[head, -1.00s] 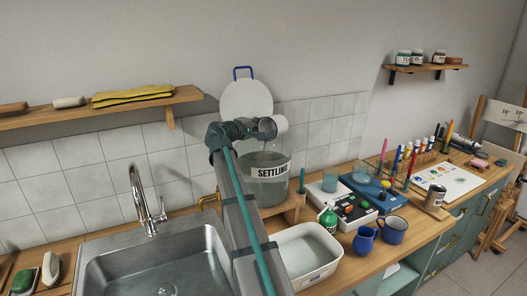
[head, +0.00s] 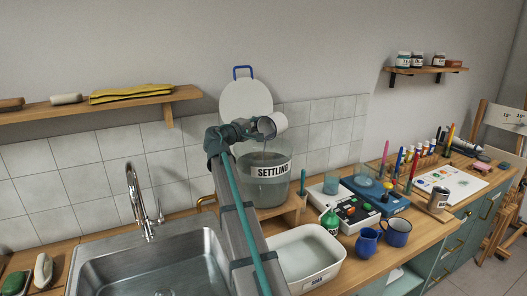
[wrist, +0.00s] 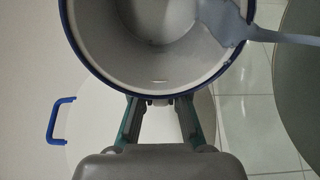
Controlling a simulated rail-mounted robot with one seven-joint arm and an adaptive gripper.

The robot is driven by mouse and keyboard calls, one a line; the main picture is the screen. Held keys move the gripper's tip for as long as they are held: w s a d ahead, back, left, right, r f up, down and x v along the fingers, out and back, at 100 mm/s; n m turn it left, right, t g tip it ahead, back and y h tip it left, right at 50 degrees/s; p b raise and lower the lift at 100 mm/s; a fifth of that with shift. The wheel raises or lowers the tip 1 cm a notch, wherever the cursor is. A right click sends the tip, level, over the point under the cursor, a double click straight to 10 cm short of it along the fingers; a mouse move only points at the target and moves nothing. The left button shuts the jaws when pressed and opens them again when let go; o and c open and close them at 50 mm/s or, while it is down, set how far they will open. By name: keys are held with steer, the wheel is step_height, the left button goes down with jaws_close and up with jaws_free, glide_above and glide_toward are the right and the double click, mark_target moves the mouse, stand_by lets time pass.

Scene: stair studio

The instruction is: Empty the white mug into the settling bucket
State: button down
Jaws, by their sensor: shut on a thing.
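The white mug (head: 281,122) is tilted on its side above the settling bucket (head: 270,192), a clear vessel with a "SETTLING" label and greyish liquid inside. In the wrist view the mug (wrist: 135,85) shows a blue rim and pale inside. Grey liquid (wrist: 225,22) runs across its wall and out over the rim at the upper right. A thin stream shows below the mug in the head view. My gripper (wrist: 162,101) is shut on the mug's near side. How much liquid is left in the mug is unclear.
A round white lid (head: 246,98) with a blue handle leans on the wall behind the bucket. A sink (head: 150,262) lies at front left.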

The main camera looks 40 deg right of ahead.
steer(key=shift+a+f+h+b, duration=0.2)
steer(key=shift+h+b, duration=0.2)
steer(key=shift+b, duration=1)
steer(key=shift+b, duration=0.7)
steer(key=y+p, duration=0.1)
steer(key=p, duration=0.4)
steer(key=shift+d+r, duration=0.2)
steer(key=p, duration=0.2)
steer(key=shift+d+r+y+p, duration=0.1)
steer(key=shift+r+y+p, duration=0.05)
steer(key=shift+y+p, duration=0.25)
